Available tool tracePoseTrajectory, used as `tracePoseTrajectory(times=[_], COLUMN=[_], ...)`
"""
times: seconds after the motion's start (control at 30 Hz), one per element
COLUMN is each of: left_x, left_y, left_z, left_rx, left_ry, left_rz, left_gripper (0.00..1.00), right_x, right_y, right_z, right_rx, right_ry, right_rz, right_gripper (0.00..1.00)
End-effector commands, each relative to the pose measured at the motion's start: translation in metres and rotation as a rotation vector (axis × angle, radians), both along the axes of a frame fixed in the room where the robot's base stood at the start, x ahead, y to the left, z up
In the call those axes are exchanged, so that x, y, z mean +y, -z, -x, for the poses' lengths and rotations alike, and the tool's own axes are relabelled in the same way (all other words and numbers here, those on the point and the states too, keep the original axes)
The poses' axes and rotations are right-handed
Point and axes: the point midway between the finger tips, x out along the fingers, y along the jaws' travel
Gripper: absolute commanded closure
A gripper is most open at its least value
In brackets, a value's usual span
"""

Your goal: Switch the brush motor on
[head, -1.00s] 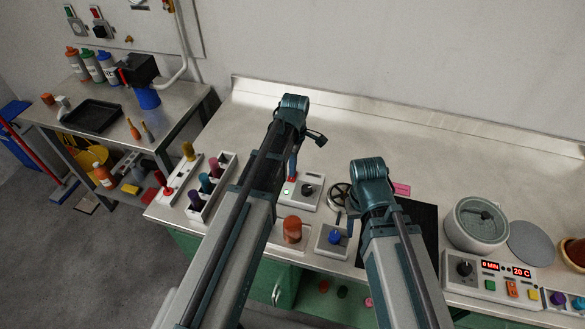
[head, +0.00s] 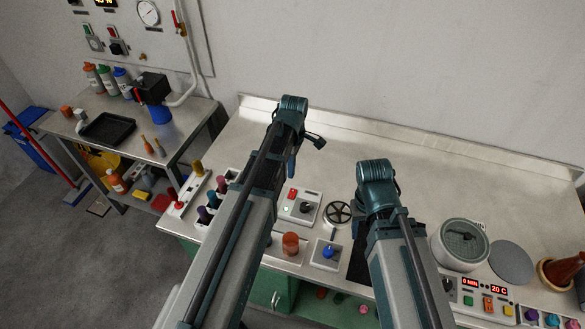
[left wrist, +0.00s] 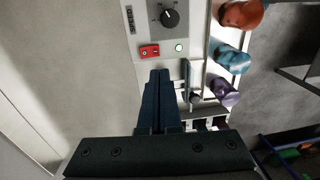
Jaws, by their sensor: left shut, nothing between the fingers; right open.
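A pale control box (head: 311,218) stands on the bench in the head view. It has a black knob, a red switch (head: 292,193) and a green lamp. In the left wrist view the box shows a "SPEED" label, the knob (left wrist: 169,18), the red switch (left wrist: 149,51) and the green lamp (left wrist: 179,47), which looks lit. My left gripper (head: 291,168) is shut and empty. In the left wrist view its fingertips (left wrist: 160,72) point at the box's edge, just short of the red switch. The right arm hides its own gripper in the head view.
A rack with coloured-capped items stands beside the box, seen in the left wrist view (left wrist: 215,75). A black spoked wheel (head: 338,212), an orange-capped item (head: 290,243) and a blue knob unit (head: 328,253) are close by. The back of the bench (head: 420,150) is clear.

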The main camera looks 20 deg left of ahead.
Motion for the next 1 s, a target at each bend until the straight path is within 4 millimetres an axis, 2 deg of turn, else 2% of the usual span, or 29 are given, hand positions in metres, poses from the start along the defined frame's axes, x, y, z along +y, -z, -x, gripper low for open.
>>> tracePoseTrajectory(times=[0.03, 0.27, 0.87, 1.0], left_x=[0.0, 0.0, -0.001, -0.016], left_y=[-0.016, -0.035, -0.034, -0.025], left_z=[0.002, 0.004, 0.005, 0.019], left_rx=[0.0, 0.0, 0.0, -0.001], left_ry=[0.0, 0.0, 0.008, 0.16], left_rz=[0.0, 0.0, 0.001, 0.004], left_gripper=[1.0, 1.0, 1.0, 1.0], right_x=[0.0, 0.0, 0.0, 0.0], right_y=[-0.016, -0.035, -0.034, -0.025], right_z=[0.0, 0.0, 0.0, 0.0], right_rx=[0.0, 0.0, 0.0, 0.0], right_ry=[0.0, 0.004, 0.005, 0.005], right_rz=[0.0, -0.001, -0.001, -0.001], right_gripper=[0.5, 0.5, 0.5, 0.5])
